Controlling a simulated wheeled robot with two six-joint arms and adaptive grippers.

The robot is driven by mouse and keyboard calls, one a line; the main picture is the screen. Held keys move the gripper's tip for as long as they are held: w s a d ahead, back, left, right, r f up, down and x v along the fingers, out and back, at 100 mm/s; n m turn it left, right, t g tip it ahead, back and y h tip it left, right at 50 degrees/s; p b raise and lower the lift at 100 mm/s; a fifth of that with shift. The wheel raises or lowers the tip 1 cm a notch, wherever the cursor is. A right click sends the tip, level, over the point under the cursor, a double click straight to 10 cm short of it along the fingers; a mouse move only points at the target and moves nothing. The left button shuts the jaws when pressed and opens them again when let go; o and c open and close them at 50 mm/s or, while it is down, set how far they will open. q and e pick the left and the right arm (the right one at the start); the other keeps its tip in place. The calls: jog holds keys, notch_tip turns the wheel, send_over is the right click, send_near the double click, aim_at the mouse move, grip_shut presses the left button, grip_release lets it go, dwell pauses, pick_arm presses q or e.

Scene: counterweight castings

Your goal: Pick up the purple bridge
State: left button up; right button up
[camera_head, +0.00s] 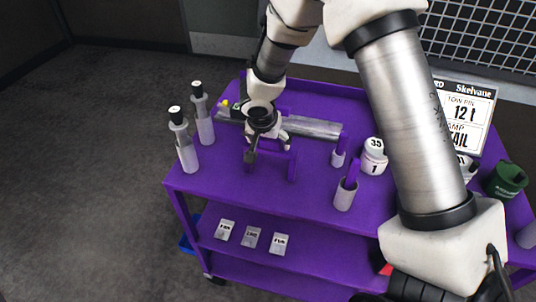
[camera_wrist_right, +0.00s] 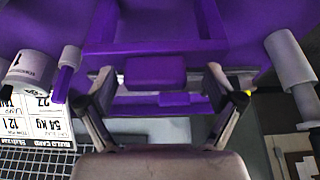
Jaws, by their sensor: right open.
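The purple bridge (camera_head: 278,160) is a low frame with legs on the purple cart top, at its middle left in the head view. My right gripper (camera_head: 266,146) is over it, pointing down, and hides part of it. In the right wrist view, a purple block of the bridge (camera_wrist_right: 155,72) lies between the open fingers of my right gripper (camera_wrist_right: 160,76), with a gap on each side. I cannot tell how far below the fingertips it is. My left gripper is not in view.
On the cart (camera_head: 225,190), a grey metal bar (camera_head: 315,128) lies behind the bridge. Two pale cylinders with black tops (camera_head: 186,150) stand left. White weights (camera_head: 374,160), small purple-handled cylinders (camera_head: 345,195), a green cup (camera_head: 505,180) and a sign (camera_head: 466,115) are right.

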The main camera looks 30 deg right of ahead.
jog(key=shift+s+d, duration=0.15)
jog(key=shift+d, duration=0.2)
jog(key=c, duration=0.5)
jog(key=shift+d, duration=0.1)
jog(key=c, duration=0.6)
jog(key=shift+a, duration=0.2)
grip_shut()
